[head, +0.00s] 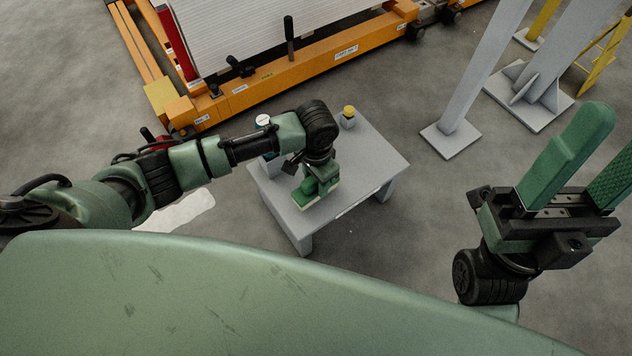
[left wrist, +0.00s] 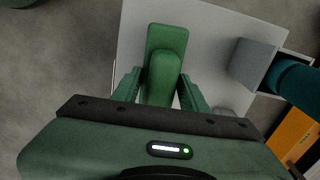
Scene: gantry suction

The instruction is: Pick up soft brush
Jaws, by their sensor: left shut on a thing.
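The soft brush (head: 306,199) has a green back and handle and a pale bristle edge in the head view. Its green body also shows in the left wrist view (left wrist: 167,42), lying between my fingers. My left gripper (head: 319,178) is shut on its handle and points down over the grey table (head: 372,157). The bristle edge is at or just above the tabletop; I cannot tell if it touches. My right gripper (head: 602,160) is at the right of the head view, fingers up, spread apart and empty.
A small grey block with a yellow top (head: 348,117) stands at the table's far corner. A grey box with a teal item (left wrist: 292,80) is beside the brush. An orange frame (head: 290,75) lies behind, and grey posts (head: 452,138) stand right.

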